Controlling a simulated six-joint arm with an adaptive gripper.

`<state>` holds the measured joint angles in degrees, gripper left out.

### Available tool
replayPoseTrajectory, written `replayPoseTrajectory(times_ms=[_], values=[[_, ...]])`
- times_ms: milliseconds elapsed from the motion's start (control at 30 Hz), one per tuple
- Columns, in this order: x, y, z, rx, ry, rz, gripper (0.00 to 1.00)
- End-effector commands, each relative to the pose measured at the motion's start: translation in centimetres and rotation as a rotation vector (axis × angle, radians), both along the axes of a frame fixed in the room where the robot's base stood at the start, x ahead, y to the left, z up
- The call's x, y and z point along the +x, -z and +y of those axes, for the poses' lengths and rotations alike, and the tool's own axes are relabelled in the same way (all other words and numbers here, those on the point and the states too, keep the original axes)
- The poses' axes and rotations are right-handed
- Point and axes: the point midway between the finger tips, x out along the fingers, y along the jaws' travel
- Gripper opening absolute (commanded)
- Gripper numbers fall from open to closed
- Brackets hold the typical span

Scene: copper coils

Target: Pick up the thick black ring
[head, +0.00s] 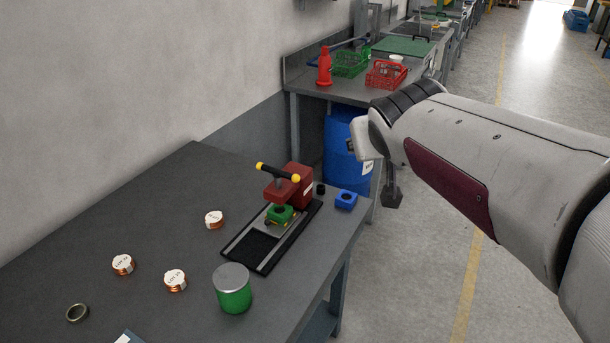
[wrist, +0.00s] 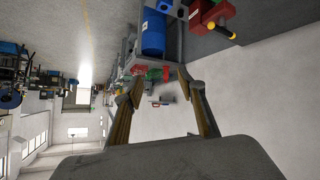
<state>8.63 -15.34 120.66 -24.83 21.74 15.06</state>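A small thick black ring-like piece (head: 320,189) stands on the grey table, just right of the red press and left of a blue block; its hole is too small to make out. A darker, brass-toned ring (head: 77,313) lies flat at the table's near left. My gripper shows in the wrist view (wrist: 160,76), its two fingers apart with nothing between them.
The red press (head: 298,184) with a yellow-tipped handle stands on a black tray (head: 234,249). The blue block (head: 346,200) sits beside it. Several copper coils (head: 175,280) and a green tin (head: 233,290) stand in front. A blue barrel (head: 345,150) stands behind the table.

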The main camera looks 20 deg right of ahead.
Motion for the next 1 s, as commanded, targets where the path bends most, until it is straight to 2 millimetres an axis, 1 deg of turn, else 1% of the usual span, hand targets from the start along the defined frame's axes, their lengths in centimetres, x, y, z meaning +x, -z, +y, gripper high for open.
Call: replayPoseTrajectory(times_ms=[33,100,333,500,733,900,1000], values=[[1.4,-0.4,-0.7,-0.012,0.0,-0.017,0.4],[3.3,-1.1,-1.4,-0.027,-0.004,-0.049,0.4],[9.3,-3.0,-3.5,-0.076,-0.034,-0.146,0.4],[13.5,-3.8,-4.9,-0.103,-0.068,-0.209,0.4],[18.8,-4.1,-6.4,-0.13,-0.132,-0.284,0.4],[22.3,-3.6,-7.4,-0.143,-0.19,-0.329,0.4],[24.2,-2.9,-7.9,-0.145,-0.227,-0.351,0.4]])
